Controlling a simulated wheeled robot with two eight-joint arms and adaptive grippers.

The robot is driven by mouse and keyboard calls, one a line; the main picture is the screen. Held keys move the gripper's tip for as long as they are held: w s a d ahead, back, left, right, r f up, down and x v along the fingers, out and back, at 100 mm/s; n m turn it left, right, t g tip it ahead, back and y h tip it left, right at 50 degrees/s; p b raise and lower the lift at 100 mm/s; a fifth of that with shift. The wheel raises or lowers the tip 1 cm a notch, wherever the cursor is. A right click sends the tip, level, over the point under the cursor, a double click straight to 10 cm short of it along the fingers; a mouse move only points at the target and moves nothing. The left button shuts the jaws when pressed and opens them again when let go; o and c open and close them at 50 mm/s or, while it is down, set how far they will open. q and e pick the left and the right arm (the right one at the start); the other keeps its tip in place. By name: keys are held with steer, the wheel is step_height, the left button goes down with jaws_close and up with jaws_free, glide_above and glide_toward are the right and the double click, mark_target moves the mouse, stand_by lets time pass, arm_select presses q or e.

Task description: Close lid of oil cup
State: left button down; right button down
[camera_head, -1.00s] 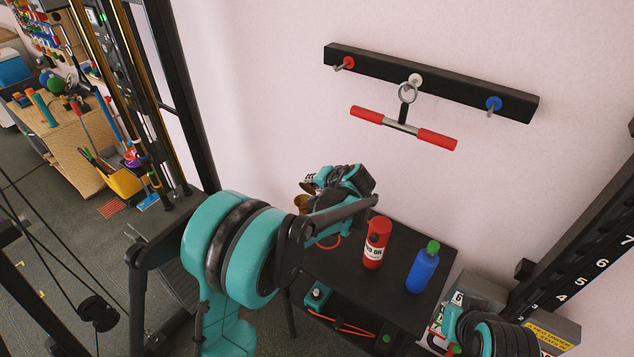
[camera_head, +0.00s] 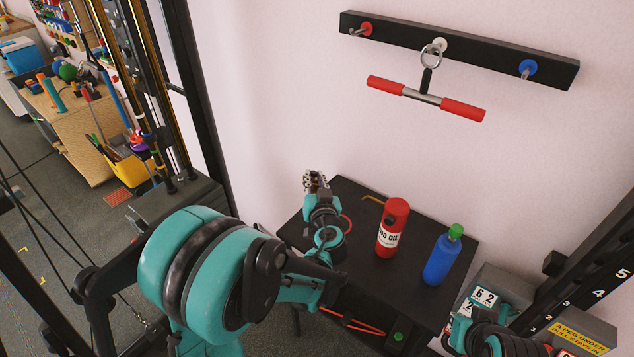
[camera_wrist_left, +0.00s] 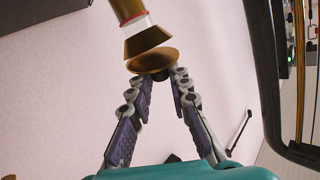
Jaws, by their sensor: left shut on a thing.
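In the left wrist view, the oil cup (camera_wrist_left: 138,27) is a brass-coloured vessel with a white band and a thin red line, ending in a flared brown rim. A round brass lid (camera_wrist_left: 153,60) lies very close to that rim, tilted to it; I cannot tell whether they touch. My left gripper (camera_wrist_left: 162,76) is shut at the lid, its two fingertips meeting at the dark part under the disc. In the head view my left gripper (camera_head: 315,181) is small, near the wall at the table's far left corner; cup and lid are hard to make out there.
A black table (camera_head: 350,187) holds a red oil bottle (camera_head: 393,228) and a blue bottle (camera_head: 442,258) with a green cap. A handle with red grips (camera_head: 427,98) hangs from a black wall rail (camera_head: 460,45). A dark rack post (camera_head: 580,265) stands at right.

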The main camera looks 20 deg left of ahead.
arm_select(q)
steer(key=shift+s+a+f+n+t+y+b, duration=0.1)
steer(key=shift+s+f+n+t+y+b, duration=0.15)
steer(key=shift+f+n+t, duration=0.25)
steer(key=shift+s+a+f+n+t+y+b, duration=0.1)
steer(key=shift+f+n+t+y+b, duration=0.15)
steer(key=shift+n+t, duration=0.4)
steer(key=shift+f, duration=0.1)
steer(key=c, duration=1.4)
jaws_free()
step_height(320, 180, up, 10)
